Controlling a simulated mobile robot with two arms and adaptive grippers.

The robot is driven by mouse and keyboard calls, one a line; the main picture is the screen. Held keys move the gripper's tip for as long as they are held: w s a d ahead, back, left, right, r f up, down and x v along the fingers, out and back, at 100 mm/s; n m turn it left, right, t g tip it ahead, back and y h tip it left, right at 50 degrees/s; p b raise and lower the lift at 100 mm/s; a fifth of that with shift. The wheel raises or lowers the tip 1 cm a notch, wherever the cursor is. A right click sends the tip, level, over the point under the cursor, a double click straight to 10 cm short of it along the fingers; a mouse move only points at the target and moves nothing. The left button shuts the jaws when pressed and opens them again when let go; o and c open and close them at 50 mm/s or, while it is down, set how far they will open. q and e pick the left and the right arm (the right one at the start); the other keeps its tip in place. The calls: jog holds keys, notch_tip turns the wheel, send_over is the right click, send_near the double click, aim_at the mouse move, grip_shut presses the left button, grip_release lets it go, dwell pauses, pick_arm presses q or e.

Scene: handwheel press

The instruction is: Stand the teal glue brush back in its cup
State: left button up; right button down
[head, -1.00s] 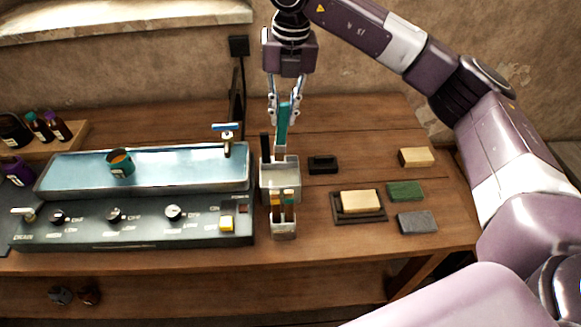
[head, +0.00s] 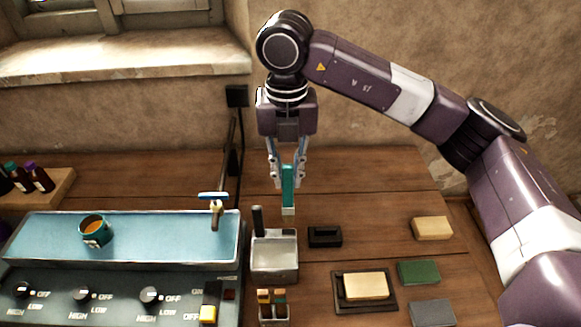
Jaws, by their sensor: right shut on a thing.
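My right gripper (head: 287,180) is shut on the teal glue brush (head: 288,188). The brush hangs upright, with its pale bristle end (head: 288,211) down, in the air above the table. A square metal container (head: 274,262) with a dark upright handle at its back left stands just below and nearer. A teal cup (head: 94,231) with orange-brown contents sits in the blue basin at the left. I cannot tell which vessel is the brush's own cup. My left gripper is out of view.
The blue basin (head: 150,238) with a knobbed control panel (head: 120,296) and a tap (head: 215,210) fills the left. A black block (head: 324,236), a tan block in a tray (head: 366,286), and green (head: 418,271), grey and tan blocks lie right. The table behind is clear.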

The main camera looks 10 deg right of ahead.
aim_at(288, 205)
jog(key=shift+f, duration=0.6)
jog(key=shift+f+b, duration=0.35)
jog(key=shift+b, duration=0.05)
jog(key=shift+w+d+f+b, duration=0.15)
jog(key=shift+f+b, duration=0.25)
jog(key=shift+f, duration=0.8)
jog(key=shift+f+b, duration=0.3)
jog(key=shift+b, duration=0.2)
jog(key=shift+f+b, duration=0.75)
jog(key=shift+f, duration=0.45)
jog(key=shift+f+b, duration=0.9)
jog(key=shift+b, duration=0.1)
pick_arm(q)
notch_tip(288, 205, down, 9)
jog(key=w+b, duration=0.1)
jog(key=b, duration=0.1)
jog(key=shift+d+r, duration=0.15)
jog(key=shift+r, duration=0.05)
pick_arm(e)
jog(key=shift+f, duration=1.45)
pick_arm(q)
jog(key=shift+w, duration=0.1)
pick_arm(e)
jog(key=c, duration=1.7)
grip_release()
jog(key=shift+c, duration=0.2)
